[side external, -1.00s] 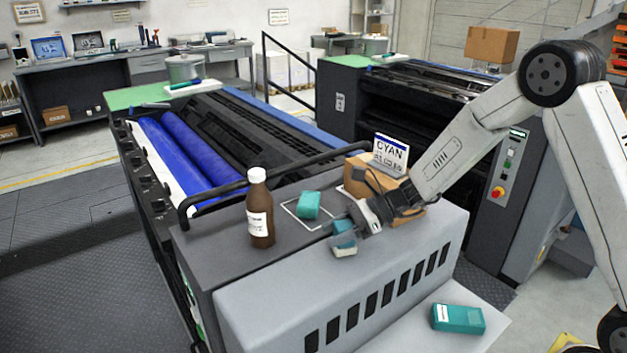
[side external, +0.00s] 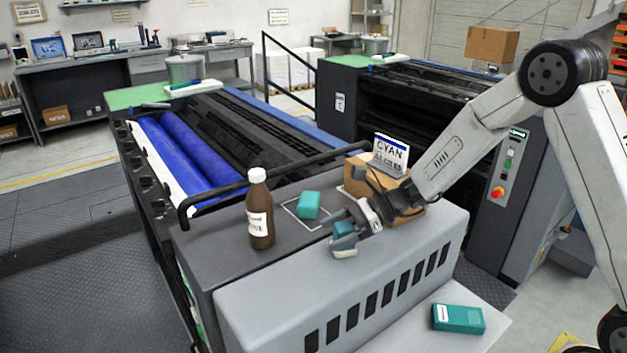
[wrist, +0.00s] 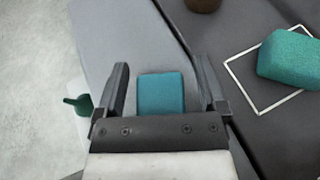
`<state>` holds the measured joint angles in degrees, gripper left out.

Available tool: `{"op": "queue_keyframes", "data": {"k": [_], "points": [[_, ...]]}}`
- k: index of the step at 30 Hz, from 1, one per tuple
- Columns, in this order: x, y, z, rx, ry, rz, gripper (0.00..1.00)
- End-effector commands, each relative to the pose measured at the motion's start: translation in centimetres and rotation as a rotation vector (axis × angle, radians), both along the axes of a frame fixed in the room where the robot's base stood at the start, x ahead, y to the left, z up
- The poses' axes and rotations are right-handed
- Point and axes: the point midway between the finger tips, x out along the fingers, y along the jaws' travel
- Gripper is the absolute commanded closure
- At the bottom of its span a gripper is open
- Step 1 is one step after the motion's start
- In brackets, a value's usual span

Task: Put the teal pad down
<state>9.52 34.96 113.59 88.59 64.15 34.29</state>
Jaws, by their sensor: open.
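A blue-teal pad (side external: 344,244) is at the edge of the light grey housing in the side view; I cannot tell whether its underside rests fully there. In the wrist view the pad (wrist: 161,92) lies between my fingers with a gap on each side. My gripper (wrist: 162,66) is open around it; in the side view my gripper (side external: 345,231) partly covers the pad. A greener teal block (side external: 308,205) lies in a white square outline (side external: 290,212) on the dark top, apart from my gripper; this block also shows in the wrist view (wrist: 289,60).
A brown bottle (side external: 259,210) stands left of the outline. A cardboard box (side external: 368,178) with a CYAN sign (side external: 390,152) stands behind my gripper. A black rail (side external: 235,187) runs along the back. A teal box (side external: 458,318) lies on the lower light shelf.

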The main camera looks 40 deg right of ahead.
Motion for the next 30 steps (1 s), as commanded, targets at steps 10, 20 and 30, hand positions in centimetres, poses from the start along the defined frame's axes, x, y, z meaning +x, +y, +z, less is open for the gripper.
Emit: {"op": "queue_keyframes", "data": {"k": [10,20,30], "points": [[-1.4,-3.8,1.6,0.001,-0.001,-0.005,0.09],[-3.4,-8.2,3.6,0.000,-0.001,-0.004,0.09],[-4.2,-10.1,4.5,0.000,0.000,-0.001,0.09]]}}
